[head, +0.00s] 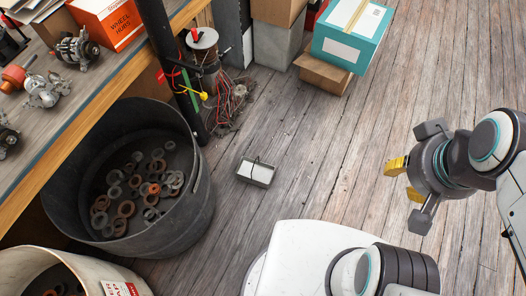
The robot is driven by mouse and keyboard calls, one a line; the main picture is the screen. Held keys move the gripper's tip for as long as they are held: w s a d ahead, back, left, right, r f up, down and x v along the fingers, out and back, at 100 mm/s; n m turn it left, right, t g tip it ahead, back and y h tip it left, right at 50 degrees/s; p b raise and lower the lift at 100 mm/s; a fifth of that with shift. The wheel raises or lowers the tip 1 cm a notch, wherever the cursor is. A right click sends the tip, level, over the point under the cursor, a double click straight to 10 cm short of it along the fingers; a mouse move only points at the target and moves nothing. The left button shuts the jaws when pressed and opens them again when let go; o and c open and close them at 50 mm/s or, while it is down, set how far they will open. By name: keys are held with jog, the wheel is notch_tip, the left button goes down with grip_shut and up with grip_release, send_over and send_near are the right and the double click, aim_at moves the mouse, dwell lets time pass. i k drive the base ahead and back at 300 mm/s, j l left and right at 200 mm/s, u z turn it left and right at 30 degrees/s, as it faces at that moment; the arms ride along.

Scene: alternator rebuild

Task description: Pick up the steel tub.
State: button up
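The steel tub (263,178) appears to be the small grey rectangular box standing on the wooden floor near the middle of the head view. A thin dark line, perhaps a handle or wire, crosses its top. Its inside is too small to make out. My gripper (404,181) is at the right, well apart from the tub and raised above the floor. Its yellow fingertips are spread, with nothing seen between them.
A large dark bin (190,218) of rings and washers stands left of the tub. A white bucket (22,268) is at lower left. A workbench (100,98), black post (160,40), wire-wrapped spool (203,45) and boxes (345,38) lie beyond. Floor between tub and gripper is clear.

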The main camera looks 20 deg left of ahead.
aim_at(250, 170)
jog(key=i, duration=1.85)
jog(key=i+z, duration=0.25)
jog(key=z, duration=0.2)
jog(key=i+j+z, duration=0.15)
jog(key=z, duration=0.25)
jog(key=i+z, duration=0.1)
jog(key=z, duration=4.3)
